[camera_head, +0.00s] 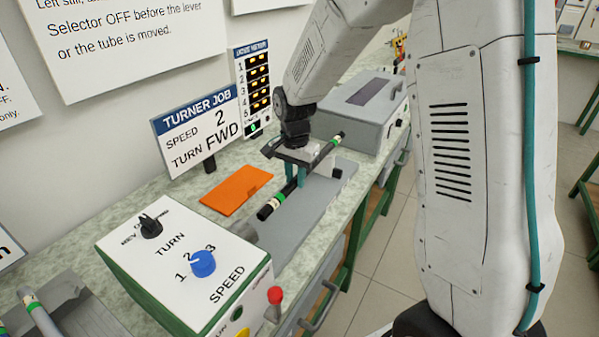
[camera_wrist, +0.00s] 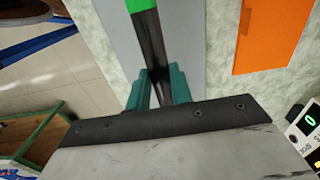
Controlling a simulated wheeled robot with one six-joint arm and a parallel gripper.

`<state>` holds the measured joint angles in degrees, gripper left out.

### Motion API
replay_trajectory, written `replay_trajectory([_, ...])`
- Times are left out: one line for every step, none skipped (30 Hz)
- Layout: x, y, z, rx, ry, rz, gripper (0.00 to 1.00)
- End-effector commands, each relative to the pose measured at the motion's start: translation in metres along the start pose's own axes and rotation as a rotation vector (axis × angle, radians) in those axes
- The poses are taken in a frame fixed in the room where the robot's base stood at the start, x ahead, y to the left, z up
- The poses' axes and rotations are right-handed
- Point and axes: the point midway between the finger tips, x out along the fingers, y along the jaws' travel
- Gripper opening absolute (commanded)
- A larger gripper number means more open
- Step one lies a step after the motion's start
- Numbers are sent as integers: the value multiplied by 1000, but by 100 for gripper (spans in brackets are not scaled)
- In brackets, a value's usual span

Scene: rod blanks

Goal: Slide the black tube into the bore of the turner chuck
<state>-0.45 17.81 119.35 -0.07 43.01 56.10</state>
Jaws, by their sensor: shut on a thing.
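The black tube (camera_head: 297,184) has a green band near each end. My gripper (camera_head: 298,172) is shut on it around the middle, above a grey plate (camera_head: 315,212). In the wrist view the tube (camera_wrist: 150,42) runs up from between my green fingers (camera_wrist: 158,90), with one green band at the top edge. The turner (camera_head: 190,260) is a white-topped green box with a blue speed knob (camera_head: 203,263) and a black selector knob (camera_head: 150,226). A grey part (camera_head: 244,232) at its far side appears to be the chuck. Its bore is hidden. The tube's near end is apart from it.
An orange mat (camera_head: 236,194) lies beside the plate, and a sign (camera_head: 197,127) reads speed 2, turn FWD. A grey machine (camera_head: 362,110) stands behind. Another tube (camera_head: 38,312) lies at lower left.

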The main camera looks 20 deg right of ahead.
Motion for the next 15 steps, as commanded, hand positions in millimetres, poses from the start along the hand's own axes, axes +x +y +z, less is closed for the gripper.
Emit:
replay_trajectory([0,0,6,-3,0,0,0])
replay_trajectory([0,0,9,-3,0,0,0])
replay_trajectory([0,0,12,-3,0,0,0])
replay_trajectory([0,0,15,-2,0,-1,0])
replay_trajectory([-1,0,17,-2,0,-1,0])
replay_trajectory([0,0,20,-2,0,0,0])
replay_trajectory([0,0,23,-2,0,0,0])
replay_trajectory([0,0,25,-2,0,0,0])
replay_trajectory([0,0,27,-2,0,1,0])
replay_trajectory([0,0,28,-1,0,1,0])
replay_trajectory([0,0,30,-1,-1,1,0])
replay_trajectory([0,0,31,-1,0,1,0])
replay_trajectory([0,0,32,-1,0,1,0])
replay_trajectory([0,0,32,0,0,1,0])
replay_trajectory([0,0,33,0,0,0,0])
